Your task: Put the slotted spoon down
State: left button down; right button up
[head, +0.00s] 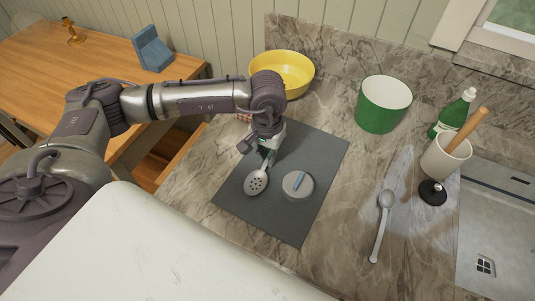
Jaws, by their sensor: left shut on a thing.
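The slotted spoon (256,182) has a grey head with small holes. Its head is over the dark grey mat (318,160) on the counter. Its handle runs up into my left gripper (267,152), which is shut on it. I cannot tell whether the spoon head touches the mat. The far end of the handle is hidden by the gripper. My right gripper is not in view.
A round grey lid (297,185) lies on the mat right of the spoon. A yellow bowl (291,68), green pot (381,105), ladle (381,225), white utensil cup (444,160) and green bottle (455,112) stand around. The sink (500,240) is at right.

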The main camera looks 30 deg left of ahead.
pick_arm(q)
jog(key=shift+f, duration=0.2)
jog(key=c, duration=1.2)
grip_release()
jog(key=shift+r, duration=0.1)
jog(key=shift+c, duration=0.2)
jog(key=shift+r, duration=0.15)
notch_tip(320, 180, up, 12)
jog(key=b, duration=0.3)
